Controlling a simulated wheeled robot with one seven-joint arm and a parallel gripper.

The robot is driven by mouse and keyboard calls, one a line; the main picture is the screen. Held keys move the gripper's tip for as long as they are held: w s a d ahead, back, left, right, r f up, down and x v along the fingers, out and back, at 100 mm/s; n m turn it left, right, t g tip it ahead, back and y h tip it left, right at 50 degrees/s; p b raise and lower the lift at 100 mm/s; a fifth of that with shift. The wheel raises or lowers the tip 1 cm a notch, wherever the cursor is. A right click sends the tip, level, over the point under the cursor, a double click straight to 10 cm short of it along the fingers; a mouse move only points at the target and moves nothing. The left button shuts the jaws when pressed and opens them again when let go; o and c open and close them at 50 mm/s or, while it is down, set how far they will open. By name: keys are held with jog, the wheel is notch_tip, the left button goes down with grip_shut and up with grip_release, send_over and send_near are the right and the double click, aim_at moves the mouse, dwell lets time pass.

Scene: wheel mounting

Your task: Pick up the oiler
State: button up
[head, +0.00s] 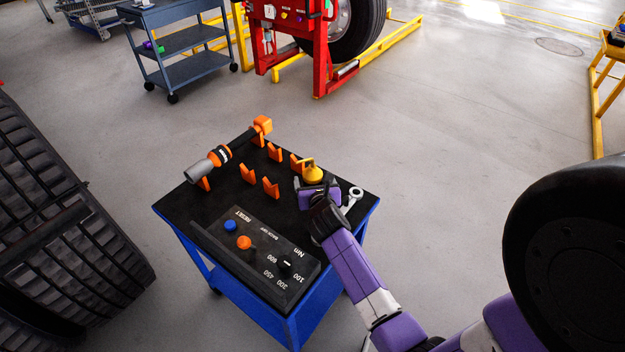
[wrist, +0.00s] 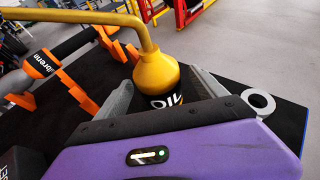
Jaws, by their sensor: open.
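The oiler (head: 313,174) is a yellow can with a bent spout, standing upright at the right side of the black top of the blue cart (head: 210,213). In the wrist view the oiler (wrist: 157,75) has a black band lettered "OIL", and its spout runs off to the left. My gripper (head: 314,190) is at the oiler, low over the cart top. In the wrist view my gripper (wrist: 165,92) is open, with one grey finger on each side of the oiler. The lower part of the oiler is hidden behind the gripper body. I cannot tell whether a finger touches it.
A control panel (head: 262,250) is at the near edge. A large tire (head: 60,225) stands left; open floor lies right.

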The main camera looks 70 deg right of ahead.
aim_at(311, 176)
jog(key=x, duration=0.2)
jog(key=b+x, duration=0.1)
jog(key=x, duration=0.1)
jog(key=shift+w+d+f, duration=0.15)
jog(key=shift+f, duration=0.25)
jog(key=c, duration=1.5)
jog(key=shift+o, duration=0.2)
jog(key=shift+r, duration=0.2)
notch_tip(311, 176, up, 20)
jog(key=p, duration=0.4)
jog(key=shift+f, duration=0.15)
